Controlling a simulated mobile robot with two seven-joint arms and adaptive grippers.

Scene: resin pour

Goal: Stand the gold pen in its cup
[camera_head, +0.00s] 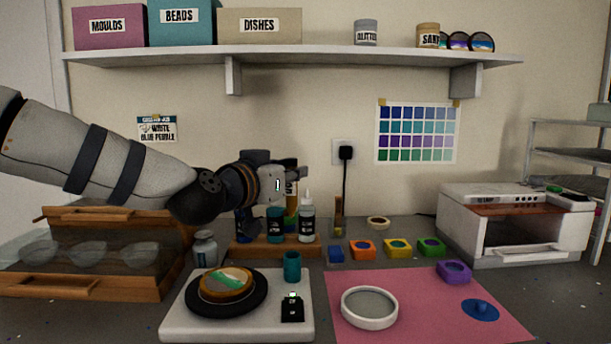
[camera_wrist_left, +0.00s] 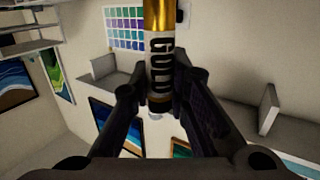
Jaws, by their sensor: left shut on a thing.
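The gold pen (camera_wrist_left: 160,50), with a gold end, a white band lettered in black and a dark end, is between the fingers of my left gripper (camera_wrist_left: 159,100) in the left wrist view. In the head view my left gripper (camera_head: 296,174) is shut on it above the bottle rack, and the pen is mostly hidden by the gripper and bottles. A small teal cup (camera_head: 291,267) stands upright on the pale board, below and apart from the gripper; I cannot tell for certain that it is the pen's cup. My right gripper is not in view.
A dropper bottle (camera_head: 307,222) and dark bottles stand in a wooden rack (camera_head: 262,251) below the gripper. A pink mat (camera_head: 420,317) lies at right. The shelf (camera_head: 300,57) is above.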

